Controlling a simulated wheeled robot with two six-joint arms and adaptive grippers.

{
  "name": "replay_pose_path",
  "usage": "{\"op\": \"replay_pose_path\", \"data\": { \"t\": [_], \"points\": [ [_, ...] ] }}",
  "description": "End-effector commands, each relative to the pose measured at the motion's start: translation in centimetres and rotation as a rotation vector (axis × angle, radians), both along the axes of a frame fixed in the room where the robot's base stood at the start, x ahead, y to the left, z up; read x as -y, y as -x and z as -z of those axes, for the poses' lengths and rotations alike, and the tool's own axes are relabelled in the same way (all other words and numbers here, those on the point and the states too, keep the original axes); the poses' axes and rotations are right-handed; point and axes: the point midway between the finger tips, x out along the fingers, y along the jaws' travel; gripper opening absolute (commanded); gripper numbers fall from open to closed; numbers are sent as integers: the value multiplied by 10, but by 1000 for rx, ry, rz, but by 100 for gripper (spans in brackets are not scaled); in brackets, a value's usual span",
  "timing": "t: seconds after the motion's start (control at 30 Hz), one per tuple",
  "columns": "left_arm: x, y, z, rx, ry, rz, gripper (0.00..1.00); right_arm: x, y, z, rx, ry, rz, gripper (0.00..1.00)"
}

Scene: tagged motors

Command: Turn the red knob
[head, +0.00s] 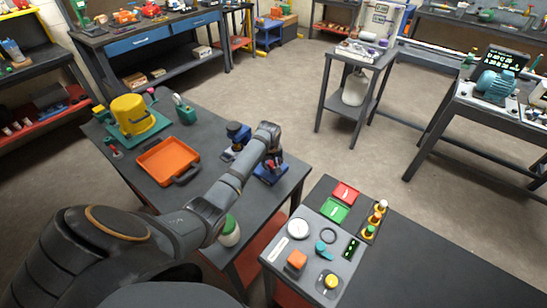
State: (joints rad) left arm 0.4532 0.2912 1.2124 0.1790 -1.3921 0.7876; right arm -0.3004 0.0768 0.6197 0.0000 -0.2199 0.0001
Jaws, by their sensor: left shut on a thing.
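The red knob (269,166) is a small red part on a blue device (270,175) near the right corner of the dark table (199,131). My left arm reaches across the table from the lower left. My left gripper (272,161) points down at the blue device and is shut on the red knob. The fingers hide most of the knob, so its turn angle cannot be told. My right gripper is not in view.
An orange tray (167,159) and a yellow motor (131,114) on a green base stand on the table's left. A second blue device (238,133) is just behind my gripper. A grey panel (307,255) with buttons stands to the right. Floor lies clear beyond.

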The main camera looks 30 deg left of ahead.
Motion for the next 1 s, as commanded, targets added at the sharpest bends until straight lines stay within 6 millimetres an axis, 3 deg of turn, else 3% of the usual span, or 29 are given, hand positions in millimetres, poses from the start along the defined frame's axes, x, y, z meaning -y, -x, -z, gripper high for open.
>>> {"op": "replay_pose_path", "data": {
  "t": [0.03,0.13,0.4,0.7,0.73,0.9,1.0],
  "points": [
    [2,-1,-7,0,1,-71,20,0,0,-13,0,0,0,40],
    [3,-2,-7,1,1,-261,20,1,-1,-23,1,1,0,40],
    [4,-4,1,3,-1,-760,20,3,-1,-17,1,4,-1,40],
    [4,-3,0,3,1,-842,20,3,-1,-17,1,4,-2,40],
    [4,-3,0,3,1,-842,46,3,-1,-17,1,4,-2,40],
    [4,-3,0,2,1,-841,69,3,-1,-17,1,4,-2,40],
    [4,-3,0,2,0,-840,69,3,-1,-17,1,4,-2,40]
  ]
}}
